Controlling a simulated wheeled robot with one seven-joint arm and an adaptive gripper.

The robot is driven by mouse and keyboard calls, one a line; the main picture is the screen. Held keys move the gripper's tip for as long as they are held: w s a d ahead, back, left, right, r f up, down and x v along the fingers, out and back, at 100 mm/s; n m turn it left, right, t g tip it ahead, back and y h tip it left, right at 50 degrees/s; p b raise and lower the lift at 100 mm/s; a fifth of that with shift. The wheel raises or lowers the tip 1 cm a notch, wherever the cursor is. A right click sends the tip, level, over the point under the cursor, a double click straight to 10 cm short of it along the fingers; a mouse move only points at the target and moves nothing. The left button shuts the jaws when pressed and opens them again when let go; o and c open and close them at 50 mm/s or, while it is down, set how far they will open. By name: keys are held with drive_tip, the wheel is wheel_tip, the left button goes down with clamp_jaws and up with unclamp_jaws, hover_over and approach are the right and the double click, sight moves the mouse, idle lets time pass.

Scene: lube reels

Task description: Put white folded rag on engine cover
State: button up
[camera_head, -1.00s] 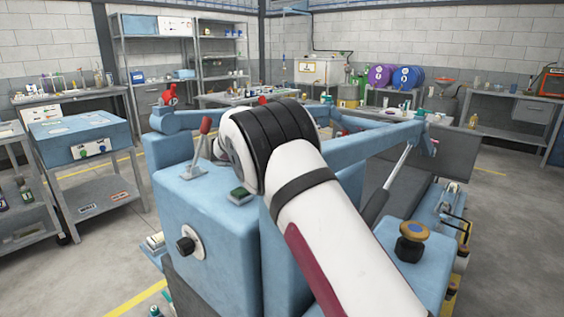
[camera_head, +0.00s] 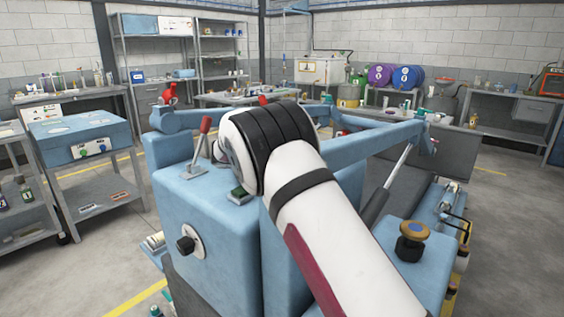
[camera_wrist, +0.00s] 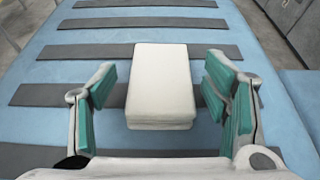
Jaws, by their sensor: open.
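The white folded rag (camera_wrist: 160,85) is a thick pale block lying in the middle of the wrist view. It lies on a light blue surface (camera_wrist: 60,80) crossed by dark grey strips; I cannot tell for sure whether this is the engine cover. My gripper (camera_wrist: 162,86) is open, with a green-padded finger on each side of the rag. A gap shows between each finger and the rag. In the head view my own arm covers the middle, and the gripper and rag are hidden there.
A blue machine body (camera_head: 212,215) with a red-handled lever (camera_head: 203,140) stands close to my arm. An orange-topped knob (camera_head: 413,235) is at the right. A blue-topped cart (camera_head: 80,140) stands left, with open floor between.

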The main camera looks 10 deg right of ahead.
drive_tip(key=v, duration=1.2)
drive_tip(key=shift+r+p, duration=0.15)
drive_tip(key=shift+p, duration=0.25)
